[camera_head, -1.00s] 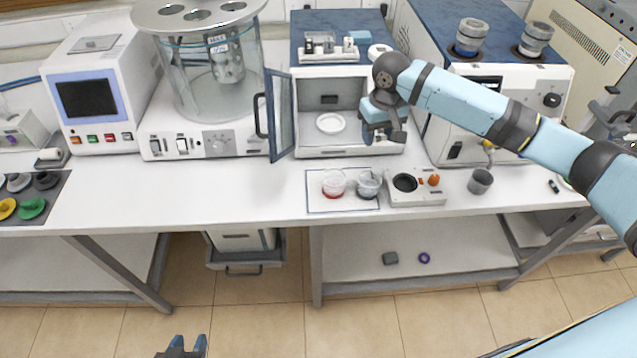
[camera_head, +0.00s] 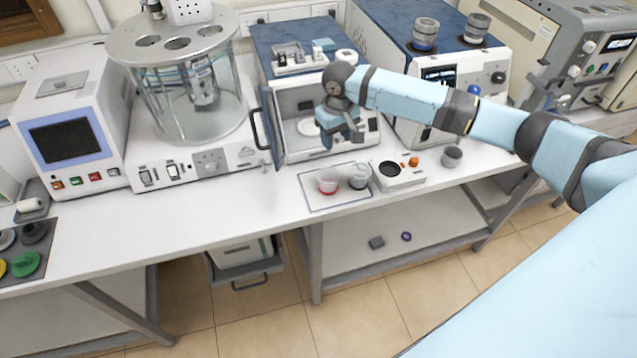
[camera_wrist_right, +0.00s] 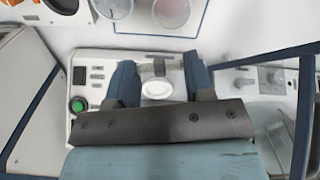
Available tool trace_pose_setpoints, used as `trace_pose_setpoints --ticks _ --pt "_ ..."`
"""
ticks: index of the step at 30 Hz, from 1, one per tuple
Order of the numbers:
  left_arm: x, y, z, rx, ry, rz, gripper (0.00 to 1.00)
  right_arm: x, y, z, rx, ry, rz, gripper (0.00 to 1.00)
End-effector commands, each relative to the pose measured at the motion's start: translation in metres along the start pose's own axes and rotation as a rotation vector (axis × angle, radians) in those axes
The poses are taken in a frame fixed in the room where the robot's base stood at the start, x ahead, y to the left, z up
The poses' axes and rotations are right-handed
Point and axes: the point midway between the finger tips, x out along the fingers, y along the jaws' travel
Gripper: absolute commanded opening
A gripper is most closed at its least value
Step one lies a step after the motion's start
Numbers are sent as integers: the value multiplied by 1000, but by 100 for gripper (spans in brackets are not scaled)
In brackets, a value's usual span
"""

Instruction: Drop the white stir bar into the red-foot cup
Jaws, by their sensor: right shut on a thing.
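The red-foot cup (camera_head: 327,181), clear with a red base, stands on the outlined mat at the bench front. A similar clear cup (camera_head: 360,176) with a darker base stands close to its right. My right gripper (camera_head: 343,141) is above and behind the cups, in front of the open glass-door instrument. In the right wrist view its fingers (camera_wrist_right: 160,78) stand apart with a pale oval shape (camera_wrist_right: 157,88) between them. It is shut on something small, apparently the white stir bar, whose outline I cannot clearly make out. My left gripper is out of view.
The outlined mat (camera_head: 311,196) lies near the bench edge. The instrument's open glass door (camera_head: 268,125) and a large glass bath (camera_head: 190,110) stand left.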

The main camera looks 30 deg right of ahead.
Motion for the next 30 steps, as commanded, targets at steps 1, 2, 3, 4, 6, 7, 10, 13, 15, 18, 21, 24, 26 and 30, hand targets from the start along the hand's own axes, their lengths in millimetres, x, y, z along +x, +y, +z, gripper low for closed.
trace_pose_setpoints --ticks 1,2,3,4,6,7,10,13,15,18,21,24,26,30 --pt "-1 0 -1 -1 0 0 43 -1 1 0 1 0 1 26" --pt "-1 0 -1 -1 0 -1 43 -1 2 0 1 0 1 26" --pt "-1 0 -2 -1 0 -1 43 0 2 0 1 0 1 26" --pt "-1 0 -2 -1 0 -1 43 0 2 0 0 0 1 26" --pt "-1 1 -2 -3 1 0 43 2 2 0 0 0 1 26" --pt "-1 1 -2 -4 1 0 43 4 2 0 1 0 1 26" --pt "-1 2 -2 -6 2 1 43 10 2 0 0 0 0 26" --pt "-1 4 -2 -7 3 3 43 20 2 1 0 -2 0 26" --pt "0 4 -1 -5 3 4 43 29 2 1 0 -2 0 26" --pt "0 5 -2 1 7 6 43 42 2 1 0 -1 0 26" --pt "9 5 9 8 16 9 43 57 2 0 -1 1 0 26" --pt "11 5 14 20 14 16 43 61 2 0 -1 2 1 26" --pt "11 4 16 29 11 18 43 62 2 0 -1 1 1 26" --pt "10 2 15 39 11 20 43 60 2 0 -1 1 1 26"
